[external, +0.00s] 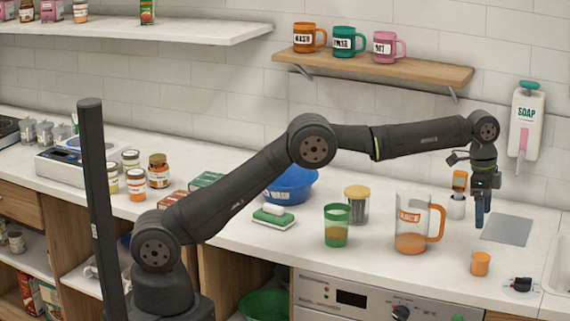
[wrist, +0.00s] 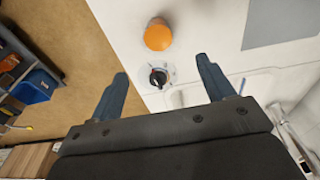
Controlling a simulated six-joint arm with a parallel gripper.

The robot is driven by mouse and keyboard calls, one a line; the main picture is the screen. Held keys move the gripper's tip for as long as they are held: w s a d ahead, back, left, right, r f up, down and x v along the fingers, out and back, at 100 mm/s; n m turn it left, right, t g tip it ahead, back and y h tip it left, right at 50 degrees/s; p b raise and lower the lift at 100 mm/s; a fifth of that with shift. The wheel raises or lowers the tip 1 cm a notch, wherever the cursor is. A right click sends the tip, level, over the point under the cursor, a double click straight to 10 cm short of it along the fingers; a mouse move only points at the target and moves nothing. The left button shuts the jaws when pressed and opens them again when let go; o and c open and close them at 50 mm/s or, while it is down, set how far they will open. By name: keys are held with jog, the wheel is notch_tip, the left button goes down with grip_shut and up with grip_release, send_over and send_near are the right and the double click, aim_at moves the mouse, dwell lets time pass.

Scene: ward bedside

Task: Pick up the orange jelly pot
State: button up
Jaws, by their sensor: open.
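A small orange pot (external: 481,263) stands on the white counter near its front edge, right of the clear jug. In the wrist view the orange pot (wrist: 158,35) shows from above, beyond my fingertips and between their lines. My gripper (external: 482,222) hangs pointing down above the counter, higher than the pot and apart from it. In the wrist view my gripper (wrist: 160,72) has its two blue-grey fingers wide apart with nothing between them.
A black knob (wrist: 158,77) sits near the counter edge, close to the pot. A jug with an orange handle (external: 411,225) and a green cup (external: 337,226) stand to the left. A grey mat (external: 508,230) lies behind right. A soap bottle (external: 525,122) is on the wall.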

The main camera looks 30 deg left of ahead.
send_over(482, 253)
jog(key=f, duration=0.6)
jog(key=shift+a+f, duration=0.35)
jog(key=shift+f, duration=0.05)
jog(key=shift+s+d+f, duration=0.1)
jog(key=shift+d+f, duration=0.1)
jog(key=shift+f, duration=1.15)
jog(key=shift+d+f, duration=0.15)
jog(key=shift+f, duration=1.2)
jog(key=c, duration=0.9)
jog(key=shift+c, duration=0.4)
jog(key=shift+r, duration=0.15)
